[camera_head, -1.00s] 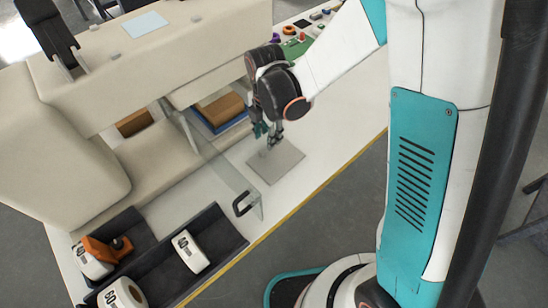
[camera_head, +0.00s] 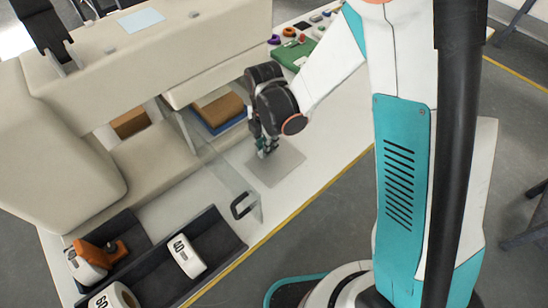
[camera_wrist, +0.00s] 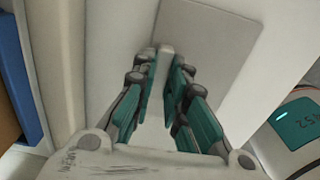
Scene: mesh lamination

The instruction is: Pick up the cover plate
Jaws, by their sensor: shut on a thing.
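The cover plate (camera_head: 280,171) is a flat grey rectangle on the white table, under my gripper. It also shows in the wrist view (camera_wrist: 215,42) beyond the fingers. My gripper (camera_head: 266,152) points down at the plate's upper middle. Its teal and dark fingers (camera_wrist: 160,62) are shut on a light upright piece that appears to be the plate's handle. The fingers hide most of that piece. The plate appears to lie flat on the table; I cannot tell whether there is any gap beneath it.
A large beige machine (camera_head: 180,60) stands behind the plate. A clear panel with a black handle (camera_head: 243,205) stands to its left. Dark trays with white rolls (camera_head: 187,256) lie at the lower left. A blue tray with a brown block (camera_head: 219,110) is behind; a green board (camera_head: 293,54) lies farther back.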

